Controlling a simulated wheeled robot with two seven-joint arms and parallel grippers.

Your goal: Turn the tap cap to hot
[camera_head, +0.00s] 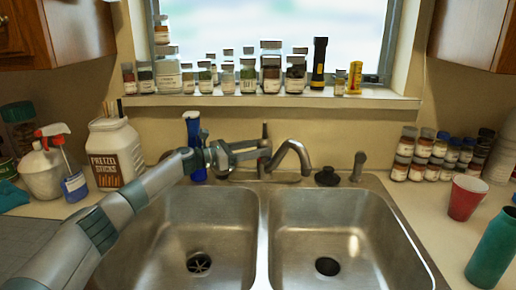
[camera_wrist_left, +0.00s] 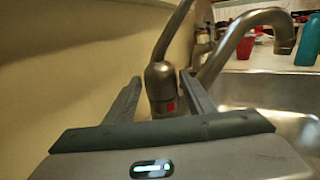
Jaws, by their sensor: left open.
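The metal tap (camera_head: 290,155) stands behind the double sink, its curved spout reaching right and forward. In the left wrist view the tap cap (camera_wrist_left: 162,75) is a rounded metal piece with a thin lever rising from it and a red mark low on its front. My left gripper (camera_head: 262,157) is open at the tap's left side. In the left wrist view the fingers of the left gripper (camera_wrist_left: 161,84) stand on either side of the cap. I cannot tell whether either finger touches it. In the head view the gripper partly hides the cap. My right gripper is not in view.
A blue bottle (camera_head: 193,145) stands just behind my left wrist. A pretzel jar (camera_head: 115,152) and spray bottles are at left. A black stopper (camera_head: 327,177) and a side sprayer (camera_head: 358,166) stand right of the tap. Both sink basins are empty.

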